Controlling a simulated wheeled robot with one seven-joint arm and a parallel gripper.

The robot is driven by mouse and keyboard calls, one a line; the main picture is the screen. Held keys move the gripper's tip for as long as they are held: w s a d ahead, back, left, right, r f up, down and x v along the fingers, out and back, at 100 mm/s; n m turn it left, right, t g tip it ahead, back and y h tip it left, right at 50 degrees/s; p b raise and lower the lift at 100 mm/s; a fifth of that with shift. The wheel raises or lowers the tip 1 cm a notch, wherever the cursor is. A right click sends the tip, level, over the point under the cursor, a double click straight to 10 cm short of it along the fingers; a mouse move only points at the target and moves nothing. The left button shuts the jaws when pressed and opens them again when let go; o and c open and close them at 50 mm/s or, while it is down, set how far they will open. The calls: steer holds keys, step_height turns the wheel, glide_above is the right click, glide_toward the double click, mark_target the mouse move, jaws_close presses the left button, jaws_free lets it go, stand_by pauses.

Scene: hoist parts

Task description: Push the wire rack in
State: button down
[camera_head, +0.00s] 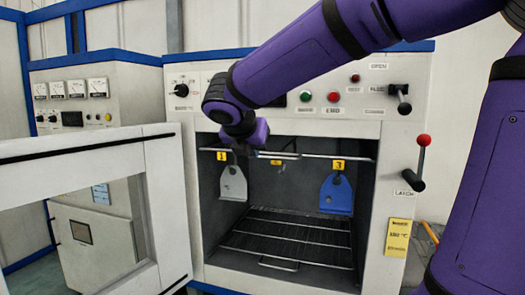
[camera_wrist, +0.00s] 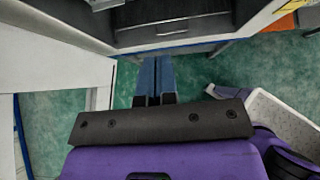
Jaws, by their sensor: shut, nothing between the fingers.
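The wire rack (camera_head: 290,235) is a dark grid with a bright metal rim, lying flat low inside the open oven chamber. A small loop handle (camera_head: 279,265) is at its front edge, close to the chamber's mouth. In the wrist view a dark surface with a metal bar (camera_wrist: 168,33) at the top appears to be the rack's front. My gripper (camera_head: 243,143) is in front of the chamber's upper left, above the rack and apart from it. In the wrist view its two fingers (camera_wrist: 156,65) are together and empty, pointing toward the oven front.
A white plate (camera_head: 233,184) hangs under tag 1 and a blue plate (camera_head: 337,194) under tag 3, above the rack. The oven door (camera_head: 90,225) stands open at the left. A red-knobbed lever (camera_head: 421,160) is at the right. Green floor shows below.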

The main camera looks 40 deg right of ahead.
mark_target(265, 158)
steer(key=shift+w+d+f, duration=0.8)
steer(key=shift+w+d, duration=0.35)
steer(key=shift+d, duration=0.25)
steer(key=shift+w+d+f, duration=0.85)
steer(key=shift+w+d, duration=0.25)
steer(key=shift+d, duration=0.3)
steer(key=shift+w+d+f, duration=0.8)
steer(key=shift+w+d, duration=0.35)
steer(key=shift+d, duration=0.25)
